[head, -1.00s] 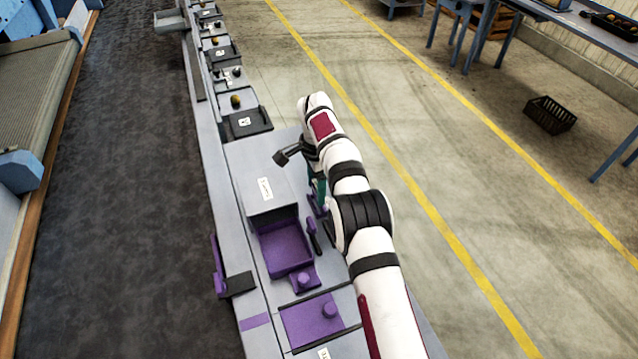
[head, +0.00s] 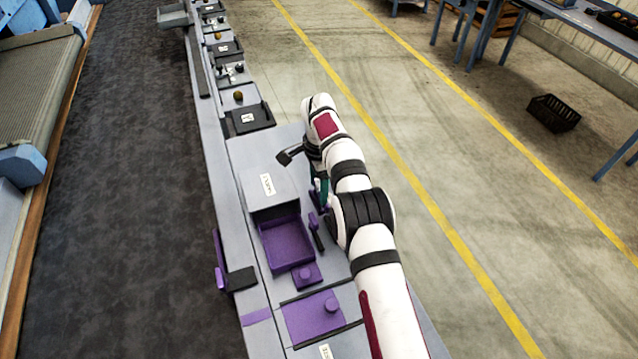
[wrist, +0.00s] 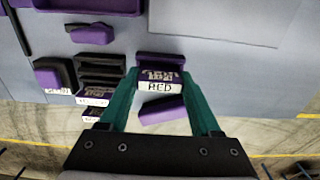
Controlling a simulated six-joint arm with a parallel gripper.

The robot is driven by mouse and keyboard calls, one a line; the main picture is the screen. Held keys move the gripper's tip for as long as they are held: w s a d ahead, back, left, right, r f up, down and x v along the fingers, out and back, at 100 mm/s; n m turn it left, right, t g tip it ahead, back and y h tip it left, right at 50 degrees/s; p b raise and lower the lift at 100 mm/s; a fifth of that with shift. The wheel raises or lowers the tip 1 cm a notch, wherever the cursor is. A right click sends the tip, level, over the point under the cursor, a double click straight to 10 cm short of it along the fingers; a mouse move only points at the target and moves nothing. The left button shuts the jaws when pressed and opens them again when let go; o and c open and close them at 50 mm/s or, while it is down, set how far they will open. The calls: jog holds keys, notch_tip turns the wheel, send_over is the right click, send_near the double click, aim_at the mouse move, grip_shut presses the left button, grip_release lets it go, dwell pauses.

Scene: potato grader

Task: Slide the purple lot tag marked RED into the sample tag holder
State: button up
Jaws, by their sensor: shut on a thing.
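The purple lot tag (wrist: 160,87) with a white label reading RED is between the teal fingers of my gripper (wrist: 161,77), which is shut on it. A dark purple piece (wrist: 160,58) lies right beyond the tag in the wrist view; it may be the sample tag holder, and I cannot tell whether the tag touches it. A separate purple block (wrist: 162,112) shows between the fingers, nearer the wrist. In the head view my gripper (head: 321,192) is mostly hidden by my arm, with only some teal showing; the tag cannot be made out there.
A dark slotted rack (wrist: 100,68) stands left of my gripper, with other white-labelled purple tags (wrist: 95,95) next to it. A purple block (wrist: 52,76) is farther left. In the head view a purple tray (head: 287,243) and a grey box (head: 268,188) stand left of my arm.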

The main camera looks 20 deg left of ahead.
jog(key=shift+f, duration=0.85)
jog(key=o, duration=1.2)
jog(key=shift+r, duration=0.1)
jog(key=shift+r, duration=3.4)
